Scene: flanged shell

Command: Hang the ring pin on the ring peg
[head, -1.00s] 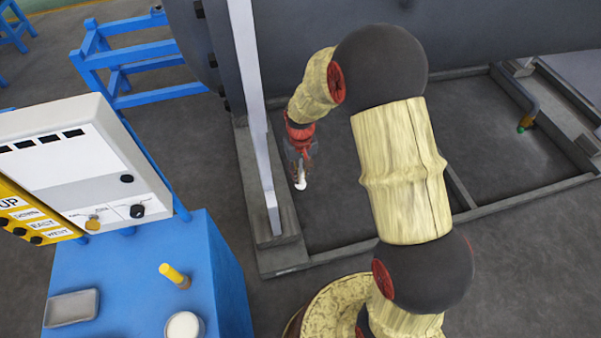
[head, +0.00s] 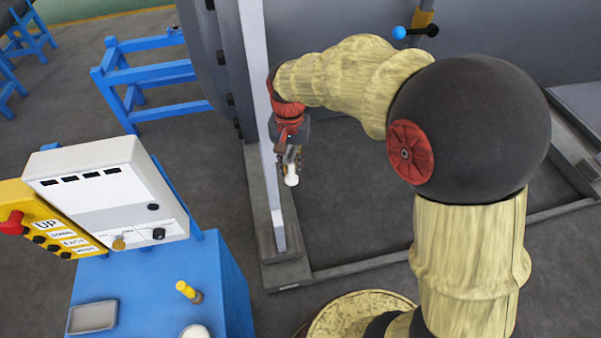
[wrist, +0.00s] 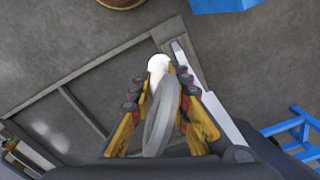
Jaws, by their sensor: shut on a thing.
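My gripper (head: 288,165) hangs beside the pale upright post (head: 258,100), near the post's lower half. It is shut on the ring pin, whose white end (head: 291,181) sticks out below the fingers. In the wrist view my gripper (wrist: 159,88) has its orange and black fingers on both sides of the pin. The white rounded end (wrist: 158,64) shows beyond the fingertips, and a grey ring-like part (wrist: 160,118) lies between the fingers. I cannot tell for certain which thing is the ring peg. A short yellow peg-like piece (head: 188,291) stands on the blue cart.
The blue cart (head: 160,285) carries a grey tray (head: 92,316), a white round item (head: 194,332) and a control box (head: 110,190). A grey floor frame (head: 350,264) surrounds the post's foot. A blue stand (head: 155,75) is behind. A dark grey shell wall (head: 330,30) rises behind my arm.

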